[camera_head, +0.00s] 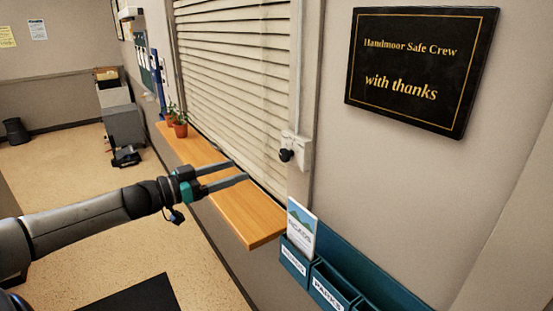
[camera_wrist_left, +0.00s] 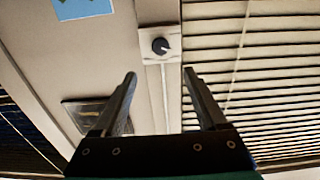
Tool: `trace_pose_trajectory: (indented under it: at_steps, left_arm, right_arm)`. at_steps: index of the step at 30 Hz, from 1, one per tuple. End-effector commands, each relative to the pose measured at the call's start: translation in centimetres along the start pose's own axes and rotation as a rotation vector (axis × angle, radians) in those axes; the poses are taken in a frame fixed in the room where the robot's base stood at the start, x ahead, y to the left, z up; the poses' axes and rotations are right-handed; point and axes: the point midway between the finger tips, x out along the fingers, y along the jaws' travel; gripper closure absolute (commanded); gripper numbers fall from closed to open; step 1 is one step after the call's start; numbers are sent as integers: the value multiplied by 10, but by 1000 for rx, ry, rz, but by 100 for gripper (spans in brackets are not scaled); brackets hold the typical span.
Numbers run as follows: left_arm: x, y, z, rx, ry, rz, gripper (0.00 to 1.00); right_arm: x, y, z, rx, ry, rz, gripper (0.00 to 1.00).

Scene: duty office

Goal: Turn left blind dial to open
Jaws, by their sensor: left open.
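The blind dial is a black round knob (camera_head: 286,155) on a white wall plate (camera_head: 304,153) beside the window's right frame. In the left wrist view the dial (camera_wrist_left: 160,46) is ahead of the fingers, with a small light mark towards its right side. My left gripper (camera_head: 240,169) is open and empty over the wooden sill. Its two fingers, seen also in the left wrist view (camera_wrist_left: 160,74), point towards the dial and are apart from it. The slatted blind (camera_head: 235,70) hangs over the window with its slats looking shut. My right gripper is not in view.
The wooden sill (camera_head: 245,212) runs under the blind, with potted plants (camera_head: 180,126) at its far end. Teal leaflet holders (camera_head: 325,285) with a leaflet (camera_head: 301,226) stick out below the dial. A black plaque (camera_head: 420,68) hangs on the right wall.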

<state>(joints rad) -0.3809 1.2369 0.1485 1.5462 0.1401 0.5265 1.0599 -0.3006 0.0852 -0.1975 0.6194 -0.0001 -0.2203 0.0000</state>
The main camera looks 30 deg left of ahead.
Motion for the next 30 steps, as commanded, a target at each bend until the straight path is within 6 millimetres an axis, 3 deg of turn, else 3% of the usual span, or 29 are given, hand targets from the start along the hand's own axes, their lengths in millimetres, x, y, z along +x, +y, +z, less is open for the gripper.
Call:
trace_pose_trajectory:
  at_steps: [13, 30]
  left_arm:
    - [31, -1, -1, 4, 2, -3, 25]
    - [68, -2, -1, 0, 2, -4, 25]
  right_arm:
    - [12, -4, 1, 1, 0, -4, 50]
    - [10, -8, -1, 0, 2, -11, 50]
